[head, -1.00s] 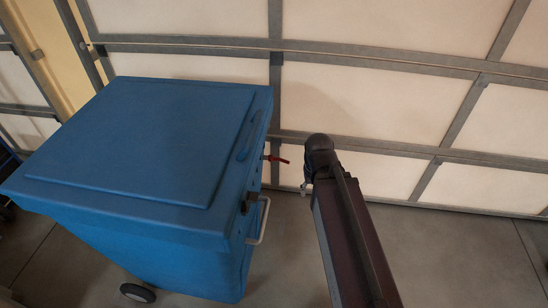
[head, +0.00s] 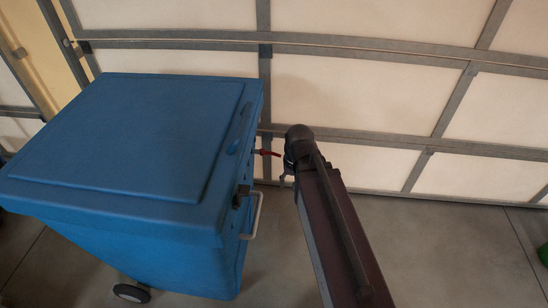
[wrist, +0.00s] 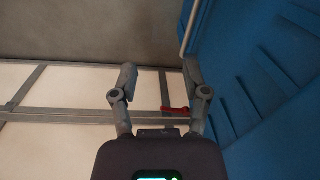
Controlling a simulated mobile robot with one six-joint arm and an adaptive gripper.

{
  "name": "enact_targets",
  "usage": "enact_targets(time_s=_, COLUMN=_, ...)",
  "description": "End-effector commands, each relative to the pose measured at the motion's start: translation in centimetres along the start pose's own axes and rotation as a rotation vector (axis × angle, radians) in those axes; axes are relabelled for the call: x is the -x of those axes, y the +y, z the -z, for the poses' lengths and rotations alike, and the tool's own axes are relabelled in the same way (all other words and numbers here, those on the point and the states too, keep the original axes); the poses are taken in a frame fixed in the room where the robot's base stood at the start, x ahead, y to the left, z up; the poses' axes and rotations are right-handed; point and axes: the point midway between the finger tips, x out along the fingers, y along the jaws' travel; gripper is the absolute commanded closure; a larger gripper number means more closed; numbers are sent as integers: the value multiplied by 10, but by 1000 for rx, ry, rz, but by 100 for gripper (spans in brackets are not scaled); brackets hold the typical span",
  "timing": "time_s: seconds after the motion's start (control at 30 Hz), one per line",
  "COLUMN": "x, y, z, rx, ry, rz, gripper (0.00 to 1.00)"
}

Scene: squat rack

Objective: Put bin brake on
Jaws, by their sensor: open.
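The blue bin (head: 120,140) stands upright on the left of the head view, lid shut. A small red lever (head: 267,153) sticks out from its right side; it is probably the brake. The lever also shows in the wrist view (wrist: 176,110), behind and near the right finger. My gripper (wrist: 159,72) is open and empty, its two fingers spread. In the head view, the end of my arm covers most of my gripper (head: 286,179), just right of the lever. I cannot tell whether a finger touches the lever.
A pale metal handle bar (head: 256,215) juts from the bin's right side, below and nearer than the lever. A panelled garage door (head: 360,95) stands close behind. A green object (head: 543,254) shows at the right edge.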

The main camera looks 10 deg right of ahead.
Motion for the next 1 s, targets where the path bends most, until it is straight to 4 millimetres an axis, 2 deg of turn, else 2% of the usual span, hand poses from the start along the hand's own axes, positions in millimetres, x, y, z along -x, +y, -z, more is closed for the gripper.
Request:
enact_targets(time_s=0.03, x=-14, y=0, z=7, rx=-38, ry=-1, rz=26, gripper=41)
enact_targets(time_s=0.4, x=-71, y=-7, z=51, rx=-435, ry=-52, rz=311, gripper=41)
enact_targets(time_s=0.77, x=-111, y=-4, z=100, rx=-829, ry=-186, rz=605, gripper=41)
enact_targets(time_s=1.0, x=-129, y=7, z=134, rx=-1070, ry=-322, rz=794, gripper=41)
